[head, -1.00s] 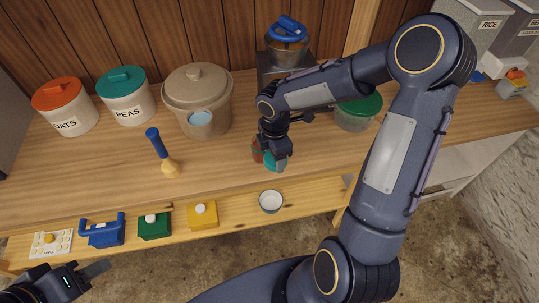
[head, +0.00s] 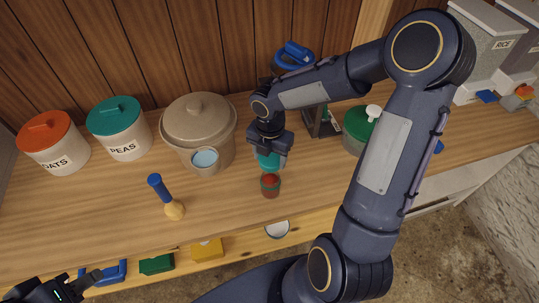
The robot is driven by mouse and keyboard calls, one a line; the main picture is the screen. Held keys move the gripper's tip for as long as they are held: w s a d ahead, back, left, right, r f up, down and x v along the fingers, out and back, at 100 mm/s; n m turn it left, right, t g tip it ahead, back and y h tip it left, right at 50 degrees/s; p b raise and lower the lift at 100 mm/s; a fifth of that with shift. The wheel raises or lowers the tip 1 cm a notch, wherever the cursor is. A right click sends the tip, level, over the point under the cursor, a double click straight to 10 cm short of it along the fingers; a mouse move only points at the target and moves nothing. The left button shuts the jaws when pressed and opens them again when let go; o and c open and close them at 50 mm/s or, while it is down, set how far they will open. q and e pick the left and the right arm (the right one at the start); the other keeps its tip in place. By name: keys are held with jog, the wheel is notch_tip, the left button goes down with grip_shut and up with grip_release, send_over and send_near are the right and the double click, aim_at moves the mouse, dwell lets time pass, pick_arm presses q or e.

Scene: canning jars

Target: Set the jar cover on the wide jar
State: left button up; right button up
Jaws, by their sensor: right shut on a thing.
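My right gripper (head: 269,147) points down over the middle of the counter and is shut on a teal piece, seemingly the jar cover (head: 270,162); the fingers hide part of it. A small reddish-brown jar (head: 270,187) with a darker top stands on the counter just in front of the teal piece in the picture. I cannot tell whether the two touch, or whether this is the wide jar. My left gripper (head: 93,278) is at the bottom left, away from these things; its finger opening cannot be made out.
The counter (head: 110,195) holds an OATS canister (head: 52,145), a PEAS canister (head: 120,130), a beige lidded crock (head: 198,125), a small pale-blue-topped cup (head: 205,161), a blue-handled tool (head: 166,197) and a green-lidded container (head: 358,125). The counter's front left is clear.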

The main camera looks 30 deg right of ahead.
aim_at(270, 167)
jog(key=shift+w, duration=0.1)
notch_tip(270, 167, down, 6)
jog(key=b, duration=0.4)
jog(key=shift+r, duration=0.25)
jog(key=shift+f, duration=0.25)
dwell(0.5)
jog(key=shift+f, duration=0.2)
dwell(0.7)
jog(key=shift+f+b, duration=0.5)
jog(key=shift+f, duration=0.1)
dwell(0.5)
